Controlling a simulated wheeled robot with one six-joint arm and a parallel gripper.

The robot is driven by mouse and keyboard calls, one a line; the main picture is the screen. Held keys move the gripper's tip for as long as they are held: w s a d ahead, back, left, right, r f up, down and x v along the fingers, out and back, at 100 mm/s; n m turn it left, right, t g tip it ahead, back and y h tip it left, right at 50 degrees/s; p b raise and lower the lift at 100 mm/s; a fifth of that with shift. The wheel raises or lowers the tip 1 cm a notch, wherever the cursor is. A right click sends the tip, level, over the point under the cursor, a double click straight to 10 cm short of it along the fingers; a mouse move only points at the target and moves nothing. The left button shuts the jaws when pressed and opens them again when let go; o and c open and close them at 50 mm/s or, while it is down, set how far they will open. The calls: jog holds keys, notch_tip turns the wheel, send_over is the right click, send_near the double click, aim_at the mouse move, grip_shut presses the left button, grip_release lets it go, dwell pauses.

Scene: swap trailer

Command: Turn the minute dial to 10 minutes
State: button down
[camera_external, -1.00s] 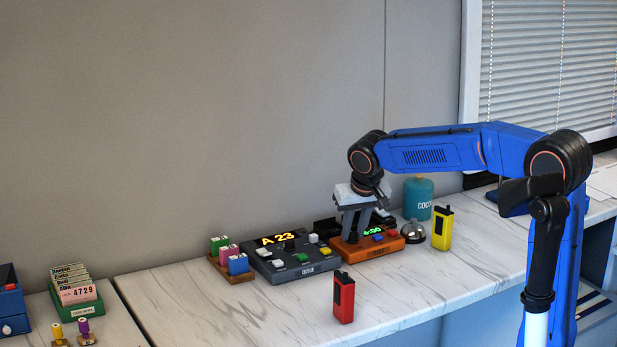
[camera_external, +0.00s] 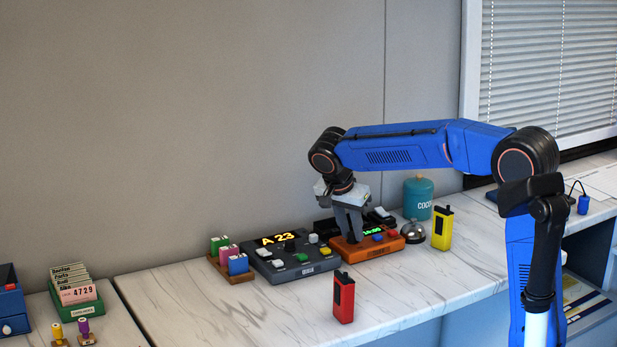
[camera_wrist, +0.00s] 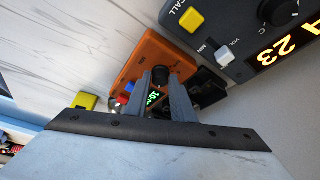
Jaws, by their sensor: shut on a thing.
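The orange timer unit (camera_external: 377,247) sits on the marble counter. In the wrist view the orange unit (camera_wrist: 132,64) shows a black dial (camera_wrist: 160,74) between my fingers. My gripper (camera_external: 352,236) points down over the left part of the unit and is shut on the dial; the wrist view shows the fingers (camera_wrist: 162,82) on either side of it. The green display (camera_external: 372,231) appears to read 10:00, and it is partly hidden by a finger in the wrist view (camera_wrist: 153,98). Blue and red buttons (camera_external: 392,233) are right of the display.
The dark queue console (camera_external: 296,273) stands close on the left. A silver bell (camera_external: 414,232), a yellow handset (camera_external: 442,228) and a teal canister (camera_external: 418,198) stand on the right. A red handset (camera_external: 344,298) stands in front. The front counter is mostly clear.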

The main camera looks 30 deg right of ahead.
jog(key=shift+m+g, duration=0.3)
jog(key=shift+m, duration=0.5)
jog(key=c, duration=1.5)
grip_release()
jog(key=shift+c, duration=0.2)
jog(key=shift+r, duration=0.1)
jog(key=v, duration=1.7)
jog(key=shift+a, duration=0.3)
